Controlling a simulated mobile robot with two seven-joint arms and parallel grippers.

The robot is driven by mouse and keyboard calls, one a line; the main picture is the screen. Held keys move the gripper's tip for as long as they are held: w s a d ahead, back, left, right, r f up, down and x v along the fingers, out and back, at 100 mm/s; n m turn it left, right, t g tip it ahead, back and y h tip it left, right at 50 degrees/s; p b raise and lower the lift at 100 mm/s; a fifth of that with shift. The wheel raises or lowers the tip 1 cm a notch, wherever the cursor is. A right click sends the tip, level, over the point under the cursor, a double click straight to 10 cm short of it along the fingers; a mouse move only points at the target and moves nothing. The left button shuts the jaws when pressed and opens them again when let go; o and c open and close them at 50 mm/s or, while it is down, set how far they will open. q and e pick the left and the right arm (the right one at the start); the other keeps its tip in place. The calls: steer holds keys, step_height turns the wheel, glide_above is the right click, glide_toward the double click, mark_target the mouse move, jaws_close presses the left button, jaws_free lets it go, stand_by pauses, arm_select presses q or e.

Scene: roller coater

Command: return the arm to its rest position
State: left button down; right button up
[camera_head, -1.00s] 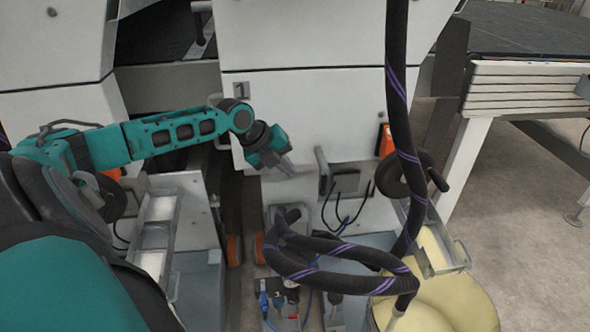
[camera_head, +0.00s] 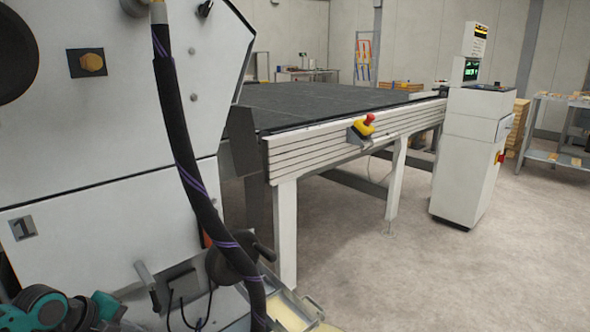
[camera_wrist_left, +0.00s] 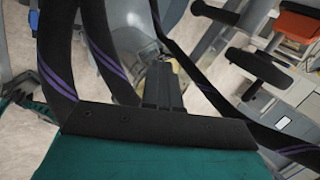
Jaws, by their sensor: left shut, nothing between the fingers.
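My left arm (camera_head: 42,304), teal and black, shows only at the bottom left corner of the head view, in front of the white machine. Most of the arm is cut off by the frame. In the left wrist view my left gripper (camera_wrist_left: 161,76) has its dark fingers together with nothing between them. Black hoses with purple stripes (camera_wrist_left: 104,42) pass close to it in that view. My right gripper is in neither view.
The white coating machine (camera_head: 105,135) fills the left, with a purple-striped hose (camera_head: 181,140) hanging before it. A long dark-topped table (camera_head: 335,103) with a red emergency stop (camera_head: 368,120) adjoins it. A white control cabinet (camera_head: 470,155) stands right. The floor between is clear.

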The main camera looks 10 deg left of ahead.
arm_select(q)
steer(key=s+d+f+n+t, duration=0.1)
steer(key=s+d+f+n, duration=0.25)
steer(key=d, duration=0.35)
steer(key=s+d+f+n+t+h, duration=0.1)
steer(key=s+d+f+n, duration=0.25)
steer(key=d, duration=0.35)
steer(key=s+d+f+n, duration=0.2)
steer(key=s+d+n, duration=0.1)
steer(key=d+n, duration=0.3)
steer(key=s+d+r+n+t, duration=0.2)
steer(key=s+d+n, duration=0.2)
steer(key=d+n, duration=0.15)
steer(key=s+a+r+n+y+p, duration=0.1)
steer(key=a+r+p, duration=0.2)
steer(key=r+p, duration=0.8)
steer(key=p, duration=0.4)
steer(key=shift+r+y, duration=0.2)
steer(key=shift+y, duration=0.2)
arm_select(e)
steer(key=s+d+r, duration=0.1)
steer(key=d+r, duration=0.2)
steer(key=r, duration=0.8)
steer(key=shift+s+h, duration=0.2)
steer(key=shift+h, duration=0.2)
